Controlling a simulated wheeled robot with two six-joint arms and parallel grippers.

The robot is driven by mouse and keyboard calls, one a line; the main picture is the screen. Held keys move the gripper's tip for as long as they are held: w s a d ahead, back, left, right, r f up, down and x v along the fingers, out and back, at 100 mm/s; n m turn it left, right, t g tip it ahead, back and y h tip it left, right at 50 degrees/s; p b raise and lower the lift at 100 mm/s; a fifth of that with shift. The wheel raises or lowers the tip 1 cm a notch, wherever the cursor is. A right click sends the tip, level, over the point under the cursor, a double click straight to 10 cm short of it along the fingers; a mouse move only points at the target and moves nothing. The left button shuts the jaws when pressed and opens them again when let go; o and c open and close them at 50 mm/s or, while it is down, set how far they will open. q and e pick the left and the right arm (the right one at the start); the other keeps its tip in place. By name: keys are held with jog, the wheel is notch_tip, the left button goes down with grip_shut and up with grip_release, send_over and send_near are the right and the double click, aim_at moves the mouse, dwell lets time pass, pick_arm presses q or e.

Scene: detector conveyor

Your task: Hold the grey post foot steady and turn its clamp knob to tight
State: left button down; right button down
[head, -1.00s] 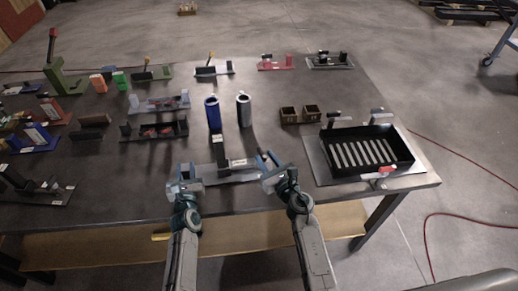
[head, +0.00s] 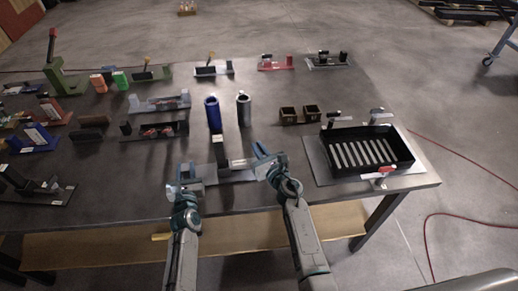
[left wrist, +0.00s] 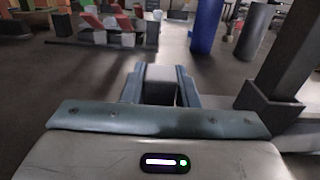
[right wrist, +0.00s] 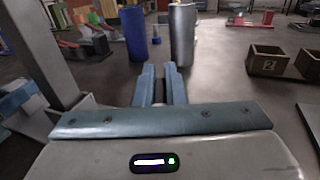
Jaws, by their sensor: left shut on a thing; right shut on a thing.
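The grey post foot (head: 238,176) lies flat near the table's front edge, with a dark upright post (head: 221,155) on it. The post also shows at the right of the left wrist view (left wrist: 288,55) and at the left of the right wrist view (right wrist: 50,50). My left gripper (head: 190,181) is shut on a grey block of the foot (left wrist: 160,80), left of the post. My right gripper (head: 260,158) is shut at the clamp knob, right of the post. The knob is almost wholly hidden by the fingers (right wrist: 161,88), so its turn cannot be read.
Behind the foot stand a blue cylinder (head: 212,114) and a grey cylinder (head: 244,110). Two small brown boxes (head: 288,115) and a black slatted tray (head: 325,150) are to the right. Several fixtures fill the table's left and back. Little table lies in front of the foot.

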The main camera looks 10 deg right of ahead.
jog(key=shift+h, duration=0.3)
jog(key=shift+m+t+h, duration=0.3)
jog(key=shift+m+h, duration=0.3)
jog(key=shift+d, duration=0.1)
jog(key=c, duration=1.5)
grip_release()
jog(key=v, duration=1.2)
jog(key=shift+c, duration=0.2)
